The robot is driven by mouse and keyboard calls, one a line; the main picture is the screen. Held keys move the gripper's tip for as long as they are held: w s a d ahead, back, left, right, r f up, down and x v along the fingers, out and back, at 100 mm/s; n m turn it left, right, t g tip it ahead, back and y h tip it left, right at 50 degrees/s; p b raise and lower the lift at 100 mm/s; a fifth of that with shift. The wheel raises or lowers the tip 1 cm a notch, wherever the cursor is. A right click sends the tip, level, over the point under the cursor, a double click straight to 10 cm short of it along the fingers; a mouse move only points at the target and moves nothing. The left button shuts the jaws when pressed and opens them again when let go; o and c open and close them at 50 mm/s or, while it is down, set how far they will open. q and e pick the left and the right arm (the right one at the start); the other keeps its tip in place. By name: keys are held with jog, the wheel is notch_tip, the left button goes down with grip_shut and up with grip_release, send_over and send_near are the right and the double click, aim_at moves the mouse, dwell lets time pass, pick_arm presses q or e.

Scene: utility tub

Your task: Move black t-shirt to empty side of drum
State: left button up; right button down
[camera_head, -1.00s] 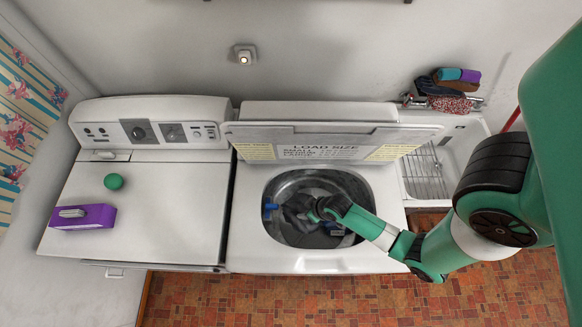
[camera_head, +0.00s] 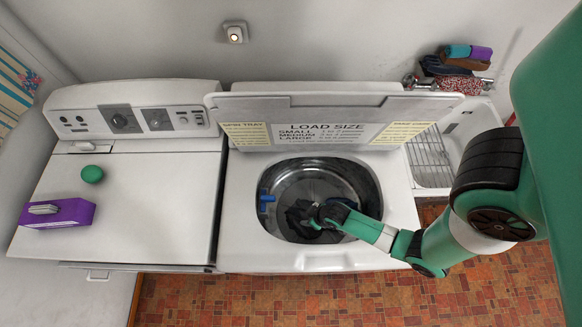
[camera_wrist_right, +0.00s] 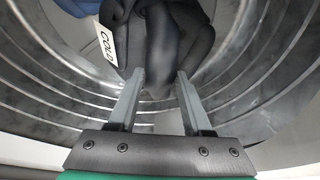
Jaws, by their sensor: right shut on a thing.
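The black t-shirt (camera_head: 297,218) is a dark crumpled bundle low in the washer drum (camera_head: 318,178), toward its front left part. My right gripper (camera_head: 317,220) reaches into the drum from the right and is shut on the black t-shirt. In the right wrist view, dark cloth (camera_wrist_right: 162,45) lies at and beyond the fingertips of the gripper (camera_wrist_right: 161,78). The exact grip is partly hidden by the arm in the head view. The back of the drum shows bare metal. My left gripper is in neither view.
The raised washer lid (camera_head: 322,112) stands behind the drum. A blue piece (camera_head: 266,200) is at the drum's left wall. A white "COLD" label (camera_wrist_right: 106,40) shows in the wrist view. A purple box (camera_head: 57,213) and green ball (camera_head: 92,174) are on the dryer at left.

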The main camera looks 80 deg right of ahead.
aim_at(298, 211)
jog(key=w, duration=0.1)
jog(key=w+d, duration=0.1)
jog(key=w, duration=0.2)
jog(key=shift+d+f, duration=0.15)
jog(key=shift+d, duration=0.2)
jog(key=w, duration=0.1)
jog(key=w+d, duration=0.1)
jog(key=w, duration=0.1)
jog(key=shift+w+d+f+b, duration=0.25)
jog(key=shift+w+b, duration=0.1)
jog(key=shift+f, duration=0.4)
jog(key=shift+s, duration=0.2)
jog(key=shift+f+b, duration=0.55)
jog(key=shift+f, duration=0.05)
jog(key=shift+c, duration=1.6)
grip_release()
